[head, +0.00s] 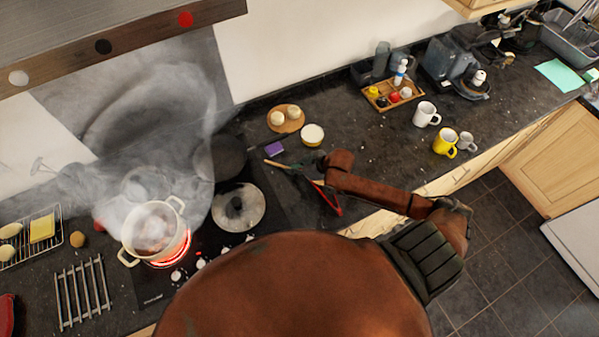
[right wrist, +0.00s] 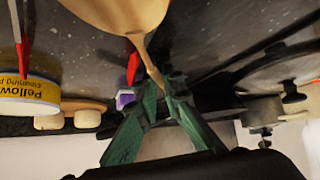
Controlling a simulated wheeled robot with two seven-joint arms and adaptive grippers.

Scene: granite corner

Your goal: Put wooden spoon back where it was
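The wooden spoon (right wrist: 122,12) shows large at the top of the right wrist view, its bowl toward the camera's upper edge and its handle narrowing down between the green fingertips. My right gripper (right wrist: 161,84) is shut on that handle. In the head view my right gripper (head: 288,166) is over the counter right of the hob, and a pale wooden end of the spoon (head: 271,163) sticks out to its left. The rest of the spoon is hidden by the gripper and arm there. My left gripper is not in view.
A red utensil (head: 328,199) lies close to my right gripper. A purple sponge (head: 273,148), a yellow-white tub (head: 312,134) and a round wooden board (head: 276,125) stand behind. Mugs stand to the right.

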